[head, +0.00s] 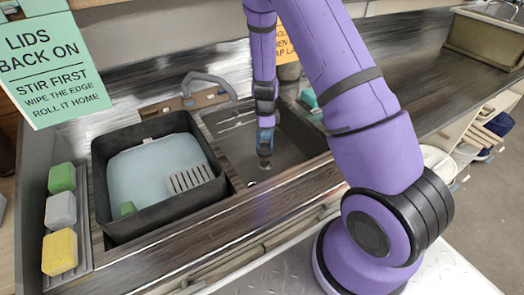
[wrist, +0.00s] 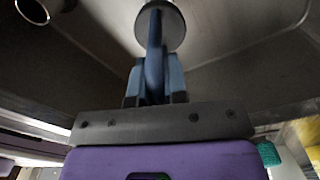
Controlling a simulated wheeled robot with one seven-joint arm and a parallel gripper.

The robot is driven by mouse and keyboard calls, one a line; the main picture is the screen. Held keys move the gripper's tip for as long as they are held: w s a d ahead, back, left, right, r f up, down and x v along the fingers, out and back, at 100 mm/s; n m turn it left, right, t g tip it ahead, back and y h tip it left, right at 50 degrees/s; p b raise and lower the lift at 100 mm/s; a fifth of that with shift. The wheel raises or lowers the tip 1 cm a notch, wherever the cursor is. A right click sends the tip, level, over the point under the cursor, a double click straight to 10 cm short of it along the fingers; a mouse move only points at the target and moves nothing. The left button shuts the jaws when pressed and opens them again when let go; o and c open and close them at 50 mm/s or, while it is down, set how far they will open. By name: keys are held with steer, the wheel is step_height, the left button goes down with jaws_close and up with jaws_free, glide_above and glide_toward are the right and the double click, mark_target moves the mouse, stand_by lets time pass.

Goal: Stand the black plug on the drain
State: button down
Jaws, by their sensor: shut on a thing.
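My gripper (head: 265,137) is low inside the right-hand sink basin (head: 220,124), pointing down. In the wrist view my gripper (wrist: 155,82) is shut on the plug (wrist: 174,28), whose narrow upright part is between the fingers and whose round grey disc is at the far end. The plug (head: 265,164) hangs under the fingers in the head view and looks dark. The drain (wrist: 33,10) is a bright ring with a dark hole at the wrist view's top left, apart from the plug. A small pale spot in the basin floor (head: 252,183) appears to be the drain.
A black tub (head: 100,190) of pale liquid with a grey grille stands left of the basin. Green, grey and yellow sponges (head: 60,250) line the far left. A tap (head: 208,82) rises behind the basin. The basin walls are close around my gripper.

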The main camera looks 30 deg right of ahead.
mark_target(265, 148)
steer(key=shift+f, duration=3.2)
steer(key=shift+f, duration=0.1)
steer(key=c, duration=1.1)
jaws_free()
steer(key=shift+c, duration=0.2)
step_height(265, 148, up, 12)
steer(key=shift+r, duration=0.15)
steer(key=s+a+r+n+t+y, duration=0.15)
steer(key=s+r+n, duration=0.25)
steer(key=r, duration=0.4)
steer(key=s+a+r+n, duration=0.3)
steer(key=r, duration=0.6)
steer(key=s+a+r+n+t, duration=0.15)
steer(key=s+r+n, duration=0.25)
steer(key=r, duration=0.4)
steer(key=s+a+r+n+t, duration=0.1)
steer(key=s+r+n, duration=0.4)
steer(key=s, duration=0.4)
steer(key=s+a+r+n+t+h, duration=0.1)
steer(key=s+r+n, duration=0.4)
steer(key=s, duration=0.5)
steer(key=shift+s+r+n, duration=0.25)
steer(key=shift+s+n, duration=0.05)
steer(key=shift+n, duration=0.5)
